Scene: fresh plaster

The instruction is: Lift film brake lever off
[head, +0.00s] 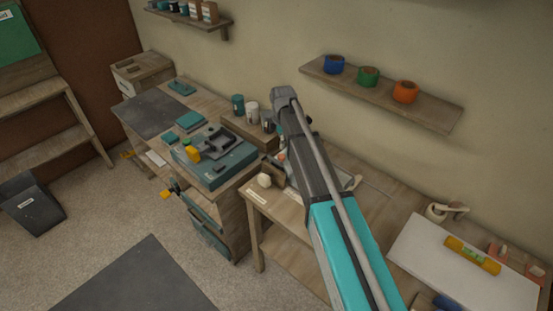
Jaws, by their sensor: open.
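I cannot make out with certainty which part is the film brake lever. A teal machine (232,168) with a dark raised frame sits on the wooden bench at the centre left. A small yellow part (192,154) stands up at its left side, apart from my arm. My arm reaches up from the bottom right, with teal and dark grey links, to a grey joint near the middle of the picture. My gripper is not visible; my arm hides part of the bench behind it.
A wall shelf (435,115) holds blue, green and orange rolls. Several cans stand behind the machine. A dark bin (32,205) stands at the left. The floor in front is mostly clear.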

